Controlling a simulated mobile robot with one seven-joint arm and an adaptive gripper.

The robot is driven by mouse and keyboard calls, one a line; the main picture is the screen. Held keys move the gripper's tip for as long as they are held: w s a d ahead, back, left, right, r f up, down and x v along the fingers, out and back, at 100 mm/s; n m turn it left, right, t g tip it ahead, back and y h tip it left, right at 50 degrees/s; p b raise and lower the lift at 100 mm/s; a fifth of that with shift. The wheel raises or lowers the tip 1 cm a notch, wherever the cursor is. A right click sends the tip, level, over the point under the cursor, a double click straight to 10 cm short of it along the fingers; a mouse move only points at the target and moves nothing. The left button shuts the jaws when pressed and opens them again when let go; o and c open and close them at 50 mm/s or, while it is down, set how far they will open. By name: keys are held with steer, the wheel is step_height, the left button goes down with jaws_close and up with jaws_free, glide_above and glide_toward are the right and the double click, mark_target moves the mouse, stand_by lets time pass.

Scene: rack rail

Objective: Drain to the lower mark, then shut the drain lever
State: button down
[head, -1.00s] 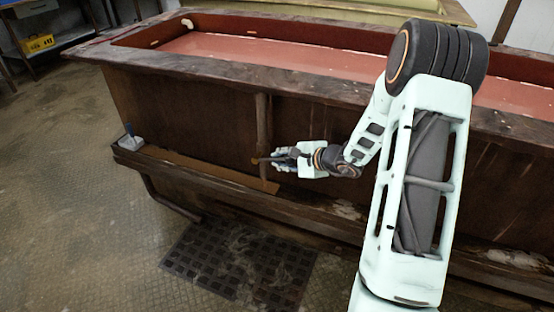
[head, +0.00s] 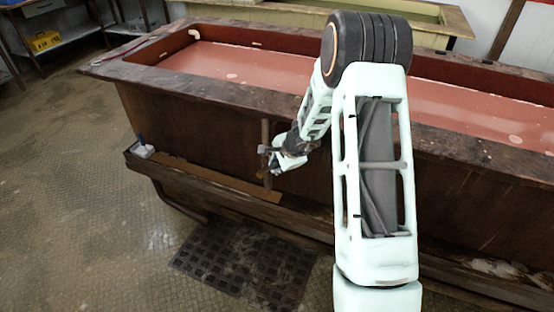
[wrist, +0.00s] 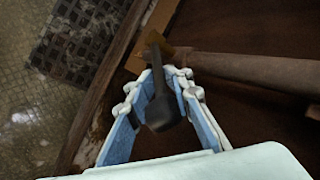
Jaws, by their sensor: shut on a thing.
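The wooden tank (head: 165,120) holds reddish liquid (head: 250,68) below its rim. Small pale marks (head: 194,33) show on its inner wall; I cannot tell which is the lower mark. An upright drain pipe (head: 265,132) runs down the tank's front and also shows in the wrist view (wrist: 255,70). My gripper (head: 270,160) is at the lower part of this pipe. In the wrist view, my gripper (wrist: 158,92) is shut on the dark drain lever (wrist: 158,112), whose stem points away between the fingers. Flow from the outlet is not visible.
A ledge (head: 220,182) runs along the tank's front, with a blue-handled brush (head: 143,148) at its left end. A dark floor grate (head: 245,262) lies below. The floor to the left is clear. A second tank (head: 370,15) stands behind.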

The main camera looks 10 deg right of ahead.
steer(key=shift+w+a+r+p, duration=0.1)
steer(key=shift+w+r+p, duration=0.05)
steer(key=shift+p, duration=0.45)
steer(key=c, duration=2)
jaws_free()
steer(key=shift+c, duration=0.2)
steer(key=shift+r, duration=0.1)
steer(key=v, duration=1.2)
steer(key=shift+a, duration=0.2)
